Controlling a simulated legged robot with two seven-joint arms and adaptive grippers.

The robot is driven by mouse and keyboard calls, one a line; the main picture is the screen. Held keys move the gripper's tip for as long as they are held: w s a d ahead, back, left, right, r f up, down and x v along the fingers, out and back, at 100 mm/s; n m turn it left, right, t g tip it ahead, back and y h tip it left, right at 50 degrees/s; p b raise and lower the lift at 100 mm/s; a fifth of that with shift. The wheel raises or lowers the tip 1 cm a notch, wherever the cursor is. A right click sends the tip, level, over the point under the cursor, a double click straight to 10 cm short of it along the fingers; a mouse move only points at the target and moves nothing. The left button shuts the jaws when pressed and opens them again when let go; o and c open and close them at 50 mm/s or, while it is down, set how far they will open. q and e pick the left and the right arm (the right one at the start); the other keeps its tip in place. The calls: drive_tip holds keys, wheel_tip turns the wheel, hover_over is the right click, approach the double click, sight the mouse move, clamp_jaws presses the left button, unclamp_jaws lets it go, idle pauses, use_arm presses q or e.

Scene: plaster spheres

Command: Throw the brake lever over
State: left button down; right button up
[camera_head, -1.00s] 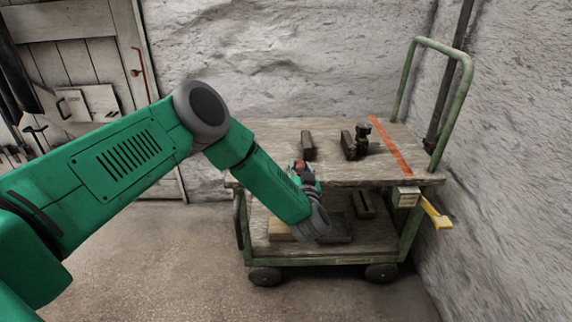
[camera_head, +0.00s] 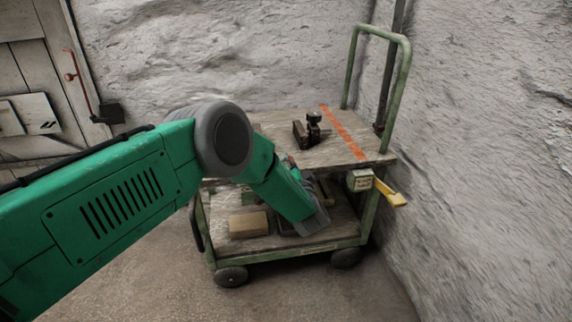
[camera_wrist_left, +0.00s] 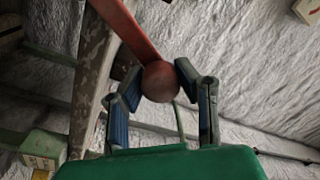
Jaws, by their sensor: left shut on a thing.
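A red lever (camera_wrist_left: 125,28) ending in a round red knob (camera_wrist_left: 160,82) fills the top middle of the left wrist view. My left gripper (camera_wrist_left: 159,79) is shut on the knob, with a finger on each side of it. In the head view, my green forearm hides most of the hand, at the front of the cart (camera_head: 300,252). A small red spot shows beside the hand there; most of the lever is hidden. My right gripper is not in view.
Dark metal parts (camera_head: 313,130) and an orange stripe (camera_head: 343,131) are on the cart's top. A labelled box (camera_head: 360,180) and a yellow handle (camera_head: 391,193) stick out at its right end. A pale block (camera_head: 248,224) lies on the lower shelf. Rough walls close in behind and right.

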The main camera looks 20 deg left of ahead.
use_arm(q)
drive_tip(key=shift+d+f, duration=0.15)
drive_tip(key=c, duration=1.4)
unclamp_jaws()
drive_tip(key=shift+o, duration=1.1)
drive_tip(key=shift+w+f, duration=0.15)
drive_tip(key=shift+d, duration=0.1)
drive_tip(key=shift+s+d, duration=0.1)
drive_tip(key=shift+s, duration=0.15)
drive_tip(key=v, duration=1.1)
drive_tip(key=shift+s+d, duration=0.2)
